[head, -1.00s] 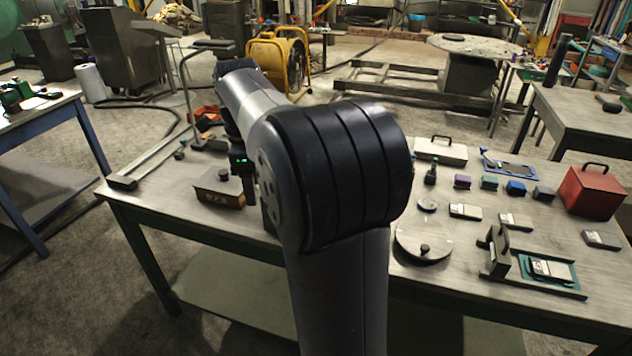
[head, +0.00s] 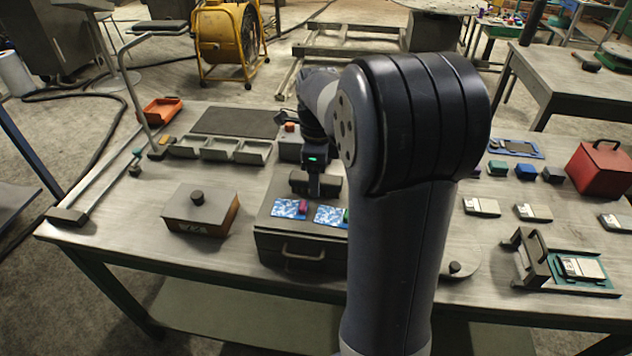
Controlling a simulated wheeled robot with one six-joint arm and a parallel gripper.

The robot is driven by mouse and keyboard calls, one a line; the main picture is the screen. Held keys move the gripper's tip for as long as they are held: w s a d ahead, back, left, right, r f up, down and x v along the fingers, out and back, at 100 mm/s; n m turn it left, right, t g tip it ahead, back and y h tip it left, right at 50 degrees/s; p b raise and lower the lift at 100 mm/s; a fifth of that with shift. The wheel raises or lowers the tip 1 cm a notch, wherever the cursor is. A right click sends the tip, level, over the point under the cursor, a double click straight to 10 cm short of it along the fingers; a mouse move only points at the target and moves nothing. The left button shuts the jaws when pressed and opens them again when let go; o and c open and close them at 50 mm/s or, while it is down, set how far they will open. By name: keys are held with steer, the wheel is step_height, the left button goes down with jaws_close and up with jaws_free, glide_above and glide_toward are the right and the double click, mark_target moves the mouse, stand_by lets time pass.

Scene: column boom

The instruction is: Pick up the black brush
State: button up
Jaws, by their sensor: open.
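My gripper (head: 315,186) hangs from my arm over the dark drawer box (head: 300,252) in the middle of the workbench. It is open, but its dark fingers are small and hard to make out. I see nothing held in it. I cannot identify the black brush for certain. A small dark object (head: 586,61) on the separate table at the far upper right could be a brush, well away from my gripper. My arm hides the middle-right part of the bench.
A brown box (head: 200,212) with a knob stands left of the drawer box. Behind are an orange tray (head: 161,111), grey bins (head: 220,149) and a dark mat (head: 235,122). A red box (head: 602,168) stands right. A metal stand (head: 130,85) rises at the left.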

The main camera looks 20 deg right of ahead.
steer(key=shift+f, duration=0.75)
steer(key=shift+c, duration=0.4)
steer(key=c, duration=1)
step_height(320, 180, up, 10)
steer(key=shift+r, duration=0.1)
steer(key=o, duration=0.5)
steer(key=c, duration=0.4)
